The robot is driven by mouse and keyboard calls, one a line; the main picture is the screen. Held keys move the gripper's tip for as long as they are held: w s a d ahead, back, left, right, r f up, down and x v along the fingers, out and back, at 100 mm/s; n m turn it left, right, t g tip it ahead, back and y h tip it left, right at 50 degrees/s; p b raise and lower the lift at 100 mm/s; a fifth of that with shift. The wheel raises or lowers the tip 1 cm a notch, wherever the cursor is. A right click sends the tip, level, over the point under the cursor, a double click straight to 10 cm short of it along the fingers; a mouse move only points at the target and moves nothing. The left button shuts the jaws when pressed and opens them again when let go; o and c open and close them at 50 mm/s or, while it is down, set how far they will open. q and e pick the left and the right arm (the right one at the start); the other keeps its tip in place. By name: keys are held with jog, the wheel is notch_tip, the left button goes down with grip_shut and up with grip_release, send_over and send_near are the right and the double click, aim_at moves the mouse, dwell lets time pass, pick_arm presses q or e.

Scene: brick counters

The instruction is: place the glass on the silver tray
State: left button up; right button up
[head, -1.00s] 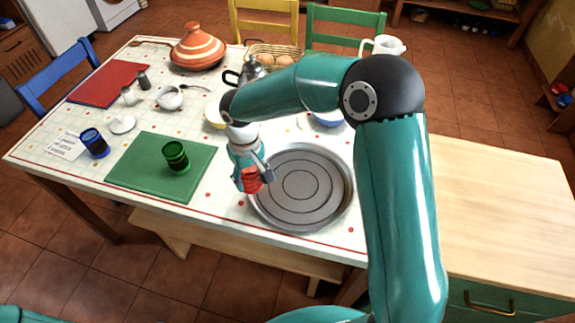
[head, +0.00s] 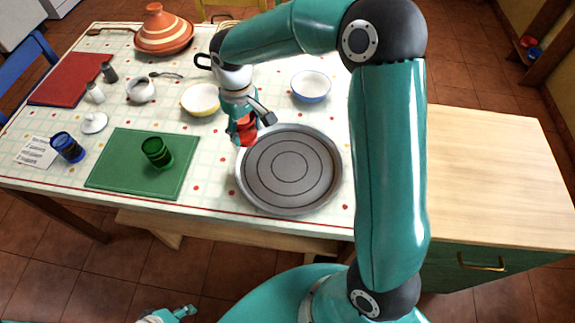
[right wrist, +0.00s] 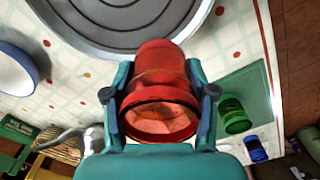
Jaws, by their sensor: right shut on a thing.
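My right gripper (head: 246,126) is shut on a red glass (head: 244,131), held at the back left rim of the round silver tray (head: 290,170). The tray is empty. In the right wrist view the red glass (right wrist: 158,85) sits between both fingers (right wrist: 160,100), and the tray (right wrist: 120,22) lies beyond it. I cannot tell the exact height of the glass over the table. A green glass (head: 157,153) stands on the green mat (head: 115,168), and a blue glass (head: 68,147) stands further left. What seems my left gripper (head: 180,313) shows small at the bottom edge.
A yellow bowl (head: 200,101) and a blue-rimmed bowl (head: 310,86) stand behind the tray. A sugar bowl (head: 141,90), a tagine (head: 163,32) and a red mat (head: 72,80) are at the back left. A wooden counter (head: 485,180) at right is bare.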

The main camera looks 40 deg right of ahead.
jog(key=s+d+r, duration=0.1)
jog(key=d+r, duration=0.2)
jog(key=s+d+r+n+p, duration=0.1)
jog(key=s+d+r, duration=0.1)
jog(key=d+r, duration=0.1)
jog(key=s+d+r+n+p, duration=0.1)
jog(key=s+d+r, duration=0.1)
jog(key=d, duration=0.3)
jog(key=shift+r, duration=0.4)
send_over(293, 151)
notch_tip(293, 151, down, 14)
jog(key=shift+f, duration=0.15)
jog(key=shift+f+p, duration=0.35)
jog(key=shift+f, duration=2.3)
jog(key=o, duration=1.3)
jog(key=shift+r, duration=0.15)
